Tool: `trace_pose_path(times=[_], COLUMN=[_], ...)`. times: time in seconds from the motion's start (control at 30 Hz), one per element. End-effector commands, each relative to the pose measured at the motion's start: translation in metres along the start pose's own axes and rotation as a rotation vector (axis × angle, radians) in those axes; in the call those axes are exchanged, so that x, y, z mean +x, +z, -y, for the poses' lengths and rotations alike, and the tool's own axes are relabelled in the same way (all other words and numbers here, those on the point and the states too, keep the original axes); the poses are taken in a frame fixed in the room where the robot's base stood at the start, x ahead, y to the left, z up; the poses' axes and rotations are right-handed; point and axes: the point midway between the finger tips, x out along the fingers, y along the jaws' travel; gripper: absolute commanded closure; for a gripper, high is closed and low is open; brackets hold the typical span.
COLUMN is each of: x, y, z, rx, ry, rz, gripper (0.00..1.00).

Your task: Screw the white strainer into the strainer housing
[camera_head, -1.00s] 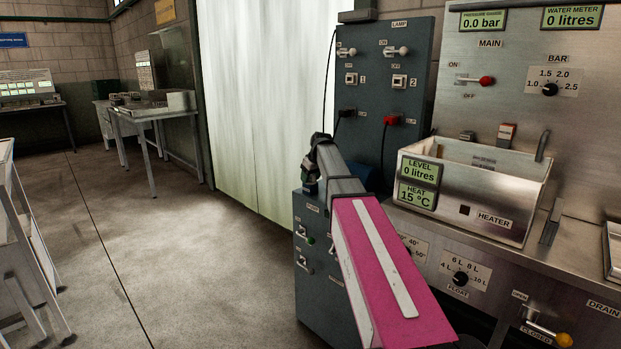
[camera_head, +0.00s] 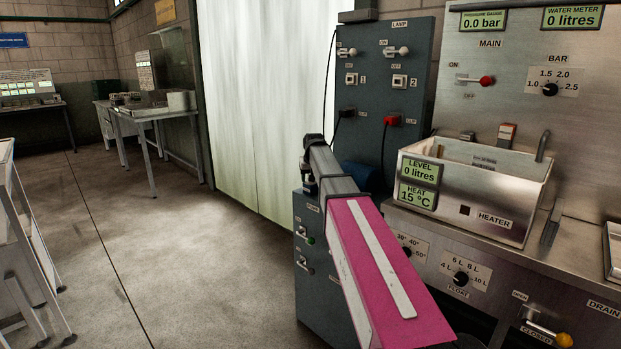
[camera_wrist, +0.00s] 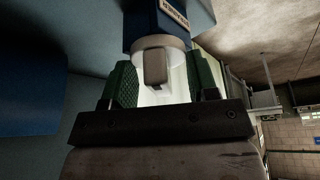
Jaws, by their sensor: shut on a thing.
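In the wrist view, the white strainer (camera_wrist: 177,49) has a round rim and a grey grip tab (camera_wrist: 156,67). It sits against the end of the blue strainer housing (camera_wrist: 147,30), which carries a label; how deep it is threaded cannot be told. My gripper (camera_wrist: 162,82) has green ribbed fingers on both sides of the strainer's tab and is shut on it. In the head view, my arm hides the gripper and strainer almost wholly. A blue rounded part (camera_head: 361,177) shows just behind my arm.
A dark control panel (camera_head: 372,75) with switches and a red plug (camera_head: 391,121) stands behind my arm. The steel heater tank (camera_head: 470,205) is close on the right. A pale curtain (camera_head: 265,100) hangs behind; open floor (camera_head: 175,265) lies to the left.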

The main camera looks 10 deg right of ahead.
Motion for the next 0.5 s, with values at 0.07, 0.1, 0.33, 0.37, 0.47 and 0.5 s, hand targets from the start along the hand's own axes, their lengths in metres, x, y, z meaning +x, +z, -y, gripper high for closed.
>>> trace_pose_path(times=[0.07, 0.1, 0.33, 0.37, 0.47, 0.5], x=[0.0001, 0.0001, 0.0003, 0.0003, 0.0003, 0.0003], y=[0.0014, 0.0013, 0.0008, 0.0009, 0.0012, 0.0013], z=[-0.0003, 0.0001, -0.0002, -0.0005, -0.0007, -0.0007], rx=[0.044, 0.078, 0.3, 0.327, 0.398, 0.417], ry=[0.022, 0.036, 0.129, 0.14, 0.17, 0.177], rz=[0.003, 0.003, 0.003, 0.003, 0.004, 0.003], gripper=[0.79, 0.79, 0.79, 0.79, 0.79, 0.79])
